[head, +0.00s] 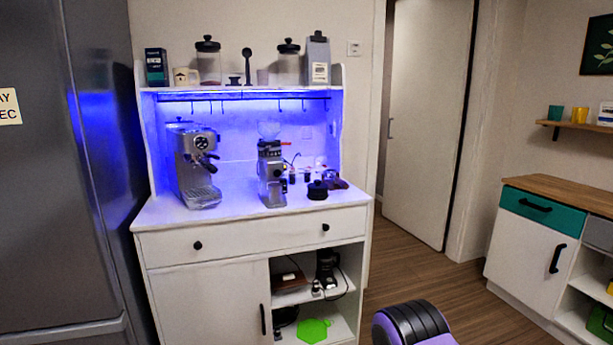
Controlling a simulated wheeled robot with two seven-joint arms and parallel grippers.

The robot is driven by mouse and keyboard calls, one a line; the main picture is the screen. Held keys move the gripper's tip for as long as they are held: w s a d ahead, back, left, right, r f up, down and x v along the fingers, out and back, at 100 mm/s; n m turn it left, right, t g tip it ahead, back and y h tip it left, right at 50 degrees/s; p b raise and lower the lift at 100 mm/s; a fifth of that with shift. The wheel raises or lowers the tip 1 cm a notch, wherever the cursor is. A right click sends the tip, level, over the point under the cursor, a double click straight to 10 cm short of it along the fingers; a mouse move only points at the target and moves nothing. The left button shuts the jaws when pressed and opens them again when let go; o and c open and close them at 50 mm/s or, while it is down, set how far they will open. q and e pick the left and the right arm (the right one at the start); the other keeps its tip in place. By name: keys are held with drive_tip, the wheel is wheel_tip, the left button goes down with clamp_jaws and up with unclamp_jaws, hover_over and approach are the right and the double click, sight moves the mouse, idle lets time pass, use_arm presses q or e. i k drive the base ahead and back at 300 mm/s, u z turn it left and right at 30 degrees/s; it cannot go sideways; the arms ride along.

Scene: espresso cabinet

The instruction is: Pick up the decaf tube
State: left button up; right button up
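I cannot tell for certain which thing is the decaf tube; no label on the cabinet is readable. On its top shelf, a dark teal box-like pack (156,67) stands upright at the left end. A grey pack with a pale label (318,60) stands upright at the right end. Two glass jars with black lids stand between them, the left jar (208,62) and the right jar (288,63). Neither of my grippers is in view.
The white cabinet (254,242) bears an espresso machine (195,165), a grinder (271,178) and a small black item (317,190). A grey fridge (65,200) stands close at left. Wooden floor (480,300) is clear at right, before a sideboard (530,250).

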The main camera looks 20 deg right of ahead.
sight(308, 170)
drive_tip(key=z, duration=0.65)
drive_tip(key=i, duration=0.55)
drive_tip(key=z, duration=1.05)
drive_tip(key=i, duration=0.95)
drive_tip(key=u, duration=0.8)
drive_tip(key=i, duration=0.85)
drive_tip(key=u, duration=0.85)
